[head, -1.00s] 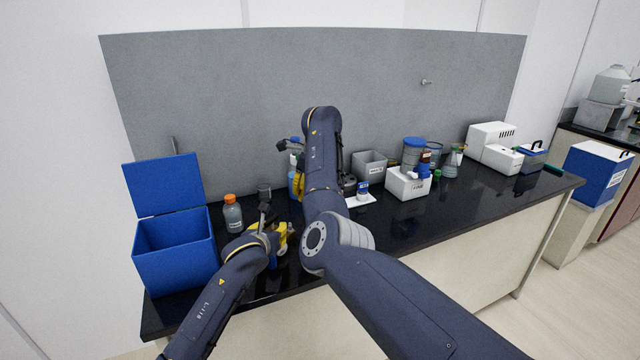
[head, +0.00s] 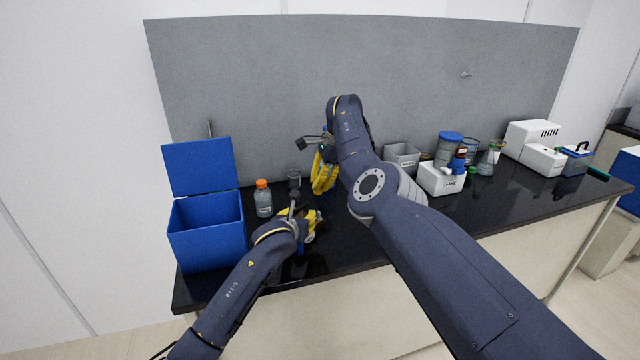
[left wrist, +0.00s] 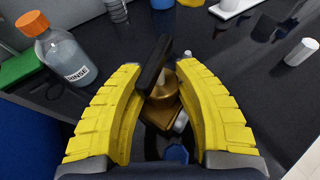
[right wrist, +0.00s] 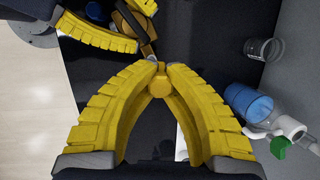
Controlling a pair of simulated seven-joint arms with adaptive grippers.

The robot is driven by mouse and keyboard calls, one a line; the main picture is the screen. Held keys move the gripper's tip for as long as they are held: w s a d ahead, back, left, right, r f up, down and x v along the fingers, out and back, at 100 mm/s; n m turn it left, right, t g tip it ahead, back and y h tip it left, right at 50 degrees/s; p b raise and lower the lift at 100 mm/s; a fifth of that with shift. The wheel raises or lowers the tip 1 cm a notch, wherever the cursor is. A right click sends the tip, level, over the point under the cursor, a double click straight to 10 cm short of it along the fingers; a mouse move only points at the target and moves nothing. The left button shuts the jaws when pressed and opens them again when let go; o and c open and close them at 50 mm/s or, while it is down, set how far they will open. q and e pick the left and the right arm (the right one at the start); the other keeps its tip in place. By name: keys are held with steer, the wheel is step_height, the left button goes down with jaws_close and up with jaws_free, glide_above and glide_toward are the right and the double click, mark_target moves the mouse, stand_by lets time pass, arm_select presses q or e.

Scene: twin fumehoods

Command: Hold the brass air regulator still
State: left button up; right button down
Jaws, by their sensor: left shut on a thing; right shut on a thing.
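The brass regulator (left wrist: 162,108) has a black bar (left wrist: 155,62) across it. In the left wrist view it sits between the two yellow fingers of my left gripper (left wrist: 157,100), which is shut on it. In the head view, my left gripper (head: 310,222) is low over the bench front and hides the regulator. My right gripper (head: 325,175) is above and behind it. In the right wrist view, the fingertips of my right gripper (right wrist: 162,80) meet on a small yellowish piece, apparently by the bar's end; whether it belongs to the regulator I cannot tell.
An orange-capped rinse bottle (head: 263,203) stands left of my left gripper, beside an open blue box (head: 205,232). A blue-and-white bottle (right wrist: 250,103) and a glass beaker (right wrist: 264,49) are near my right gripper. A grey bin (head: 402,158) and white holder (head: 440,180) stand further right.

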steer(key=shift+f, duration=0.15)
stand_by(0.3)
steer(key=shift+f, duration=2.65)
steer(key=shift+f, duration=1.9)
steer(key=c, duration=1.5)
jaws_free()
steer(key=shift+c, duration=0.2)
steer(key=shift+o, duration=0.3)
steer(key=v, duration=1.2)
